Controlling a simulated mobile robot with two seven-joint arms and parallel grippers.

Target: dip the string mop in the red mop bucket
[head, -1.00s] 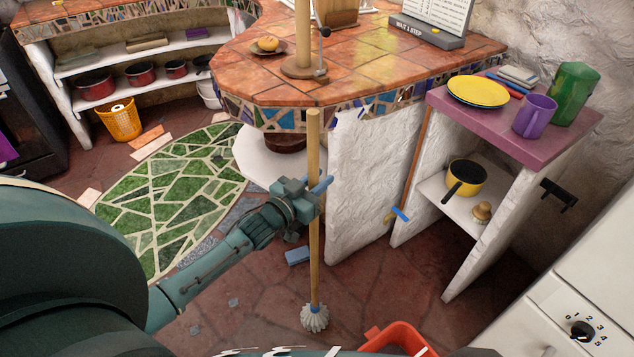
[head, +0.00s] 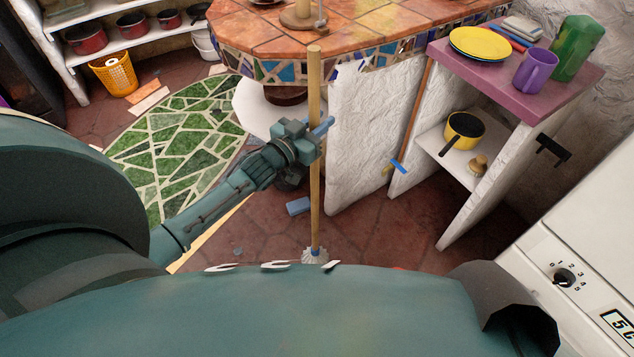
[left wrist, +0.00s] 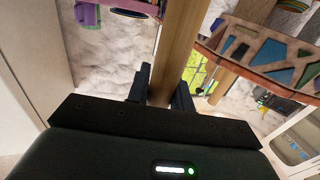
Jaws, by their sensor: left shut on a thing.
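The string mop (head: 315,205) stands upright, its wooden handle running up in front of the counter. Its pale string head (head: 313,254) is low by the floor, partly hidden behind my own body; I cannot tell if it touches the floor. My left gripper (head: 317,140) is shut on the handle around mid-height. In the left wrist view the handle (left wrist: 178,45) passes between the two dark fingers (left wrist: 160,90). The red mop bucket (head: 398,268) is almost wholly hidden behind my body; only a sliver of red shows right of the mop head. My right gripper is not in view.
The tiled counter (head: 270,40) with a white wall stands behind the mop. A purple-topped shelf (head: 480,80) is at the right, a white appliance (head: 580,240) at lower right. A blue block (head: 298,206) lies on the floor. Open floor (head: 380,225) lies right of the mop.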

